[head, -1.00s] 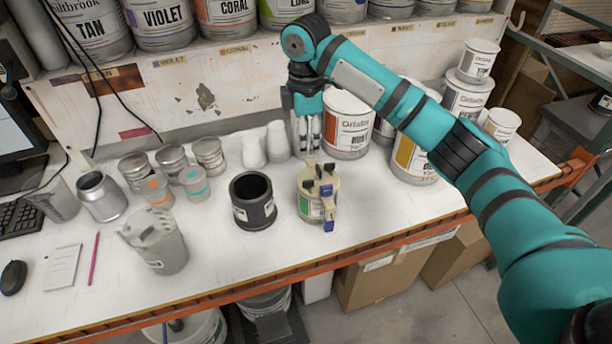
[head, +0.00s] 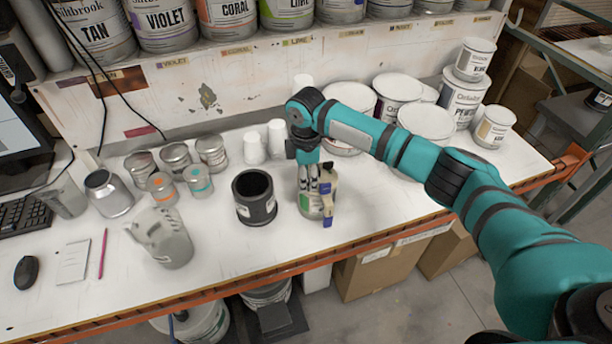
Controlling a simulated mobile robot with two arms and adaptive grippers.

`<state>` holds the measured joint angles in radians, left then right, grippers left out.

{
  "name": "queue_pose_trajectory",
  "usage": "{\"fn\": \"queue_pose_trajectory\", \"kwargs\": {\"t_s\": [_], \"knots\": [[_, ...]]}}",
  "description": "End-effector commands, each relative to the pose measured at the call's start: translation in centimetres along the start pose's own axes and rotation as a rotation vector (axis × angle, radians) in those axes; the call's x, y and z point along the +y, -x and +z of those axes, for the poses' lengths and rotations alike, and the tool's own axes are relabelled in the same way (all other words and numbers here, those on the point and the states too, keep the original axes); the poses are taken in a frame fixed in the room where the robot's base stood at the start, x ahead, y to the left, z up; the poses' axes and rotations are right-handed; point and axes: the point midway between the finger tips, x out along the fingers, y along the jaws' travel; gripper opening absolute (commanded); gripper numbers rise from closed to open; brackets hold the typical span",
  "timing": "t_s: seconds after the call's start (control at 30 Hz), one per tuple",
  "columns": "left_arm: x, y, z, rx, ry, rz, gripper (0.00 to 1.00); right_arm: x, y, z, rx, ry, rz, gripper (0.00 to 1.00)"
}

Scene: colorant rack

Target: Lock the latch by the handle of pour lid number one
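The pour lid (head: 328,196), tan with a handle and blue latch parts, sits on a small can (head: 308,206) with a green and white label near the front of the bench. My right gripper (head: 313,190) points down at the back left of the lid and hides part of it. Its fingers overlap the lid in the picture. I cannot tell whether they touch it or how far apart they are. My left gripper is not in the head view.
A black open cup (head: 254,198) stands just left of the lidded can. A clear pitcher (head: 163,238) and several small tins (head: 177,159) are further left. Large cans (head: 425,122) and white bottles (head: 277,138) stand behind. Bare bench lies to the right.

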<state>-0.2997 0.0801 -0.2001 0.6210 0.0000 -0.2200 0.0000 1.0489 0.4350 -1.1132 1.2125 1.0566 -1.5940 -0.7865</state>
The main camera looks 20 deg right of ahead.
Motion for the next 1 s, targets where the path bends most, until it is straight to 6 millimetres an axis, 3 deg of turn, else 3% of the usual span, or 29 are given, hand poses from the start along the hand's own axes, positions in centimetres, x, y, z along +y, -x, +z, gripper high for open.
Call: {"fn": "queue_pose_trajectory", "kwargs": {"t_s": [0.03, 0.27, 1.0], "knots": [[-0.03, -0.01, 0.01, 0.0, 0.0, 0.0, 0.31, 0.0, 0.0, -0.01, 0.0, 0.0, 0.0, 0.3], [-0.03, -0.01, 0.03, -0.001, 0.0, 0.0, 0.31, 0.0, 0.04, -0.01, 0.0, 0.0, 0.0, 0.0], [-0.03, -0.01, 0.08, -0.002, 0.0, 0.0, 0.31, 0.03, 0.07, -0.01, -0.001, -0.051, 0.0, 0.0]]}}
